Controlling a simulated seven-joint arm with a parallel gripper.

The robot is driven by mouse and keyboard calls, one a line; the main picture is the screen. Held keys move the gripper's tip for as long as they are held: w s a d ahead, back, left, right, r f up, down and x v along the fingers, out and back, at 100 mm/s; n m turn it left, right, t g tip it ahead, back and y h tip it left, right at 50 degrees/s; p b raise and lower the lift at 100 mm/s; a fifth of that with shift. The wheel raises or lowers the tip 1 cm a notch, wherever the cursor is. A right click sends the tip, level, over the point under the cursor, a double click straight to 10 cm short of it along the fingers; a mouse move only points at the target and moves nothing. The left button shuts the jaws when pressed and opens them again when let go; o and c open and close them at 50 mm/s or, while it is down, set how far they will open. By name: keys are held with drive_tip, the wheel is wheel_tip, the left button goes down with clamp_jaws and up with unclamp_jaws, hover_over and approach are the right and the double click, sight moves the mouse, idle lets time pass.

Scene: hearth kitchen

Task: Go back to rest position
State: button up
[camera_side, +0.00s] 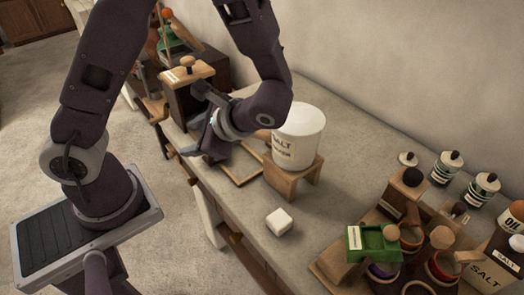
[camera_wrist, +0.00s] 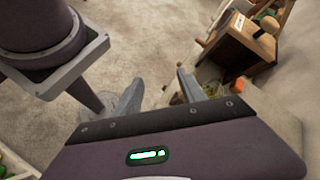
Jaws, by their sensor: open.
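My gripper (camera_side: 208,142) is in the air above the near edge of the counter, left of the white salt canister, in the side view. In the wrist view my gripper (camera_wrist: 160,88) shows two fingers spread apart with nothing between them. Beyond the fingers there is mostly pale floor. My arm is bent, with its forearm hanging down over the counter. The far side of the gripper is partly hidden by the wrist in the side view.
The salt canister (camera_side: 299,137) stands on a wooden stand (camera_side: 291,178). A white block (camera_side: 279,221) lies on the counter (camera_side: 325,215). A wooden box (camera_side: 192,92) is behind my gripper. A green box (camera_side: 373,243) and several jars crowd the right end. The floor (camera_side: 40,140) is open at left.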

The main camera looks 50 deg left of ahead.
drive_tip(key=s+d+r+n+t+h, duration=0.2)
drive_tip(key=d+r+n+t+h, duration=0.1)
drive_tip(key=r, duration=0.4)
drive_tip(key=s+d+r+n+t+h, duration=0.3)
drive_tip(key=d+r+n+t+h, duration=0.1)
drive_tip(key=r+t+h, duration=0.2)
drive_tip(key=shift+s+r+n+h, duration=0.15)
drive_tip(key=shift+r+n+h, duration=0.25)
drive_tip(key=shift+r, duration=0.25)
